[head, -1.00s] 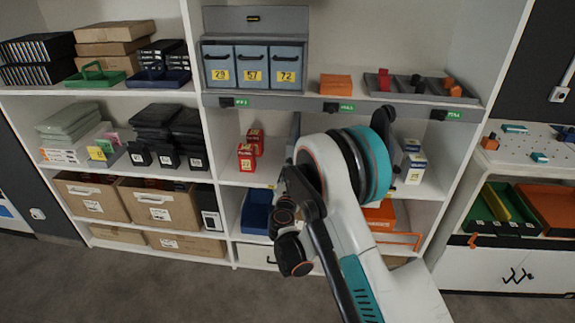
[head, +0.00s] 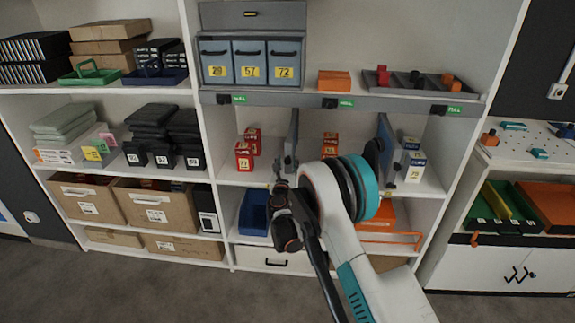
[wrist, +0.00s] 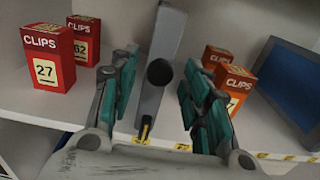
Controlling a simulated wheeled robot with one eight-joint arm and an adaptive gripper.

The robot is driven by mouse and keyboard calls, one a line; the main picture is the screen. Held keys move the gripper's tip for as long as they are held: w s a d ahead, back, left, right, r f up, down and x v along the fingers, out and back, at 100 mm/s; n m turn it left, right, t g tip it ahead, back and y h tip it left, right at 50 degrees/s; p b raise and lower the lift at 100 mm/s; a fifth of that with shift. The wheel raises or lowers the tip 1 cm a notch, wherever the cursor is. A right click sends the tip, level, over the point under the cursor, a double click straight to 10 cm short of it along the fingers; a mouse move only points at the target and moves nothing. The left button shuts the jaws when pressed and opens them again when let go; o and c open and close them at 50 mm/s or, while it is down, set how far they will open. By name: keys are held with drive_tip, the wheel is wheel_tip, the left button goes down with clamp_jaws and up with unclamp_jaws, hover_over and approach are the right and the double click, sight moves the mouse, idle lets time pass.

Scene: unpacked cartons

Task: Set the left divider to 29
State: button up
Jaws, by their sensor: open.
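The left divider (head: 292,138) is an upright grey panel on the middle shelf, seen nearly edge-on. In the wrist view the left divider (wrist: 171,40) stands between my fingers, with a dark round knob (wrist: 159,72) on its front and a yellow-marked pointer (wrist: 146,128) at its foot. My gripper (wrist: 160,68) is open, with one teal-padded finger on each side of the knob; gaps show on both sides. The right divider (head: 385,142) has a blue face and also shows in the wrist view (wrist: 292,90). The shelf-edge scale (wrist: 183,147) is mostly hidden by my gripper; its numbers are unreadable.
Red CLIPS boxes, one marked 27 (wrist: 45,62), stand left of the left divider. Orange-red boxes (wrist: 232,84) stand between the dividers, close to my right finger. White-and-blue boxes (head: 414,165) stand beyond the right divider. A shelf with bins (head: 250,98) is above.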

drive_tip(key=shift+w+d+b, duration=0.1)
drive_tip(key=shift+w+b, duration=0.2)
drive_tip(key=shift+w, duration=1.05)
drive_tip(key=shift+c, duration=0.3)
clamp_jaws()
drive_tip(key=d, duration=0.8)
drive_tip(key=shift+s+d, duration=0.15)
drive_tip(key=shift+d, duration=0.05)
drive_tip(key=shift+r, duration=0.1)
drive_tip(key=shift+o, duration=0.3)
unclamp_jaws()
drive_tip(key=shift+d, duration=0.2)
drive_tip(key=shift+a, duration=0.15)
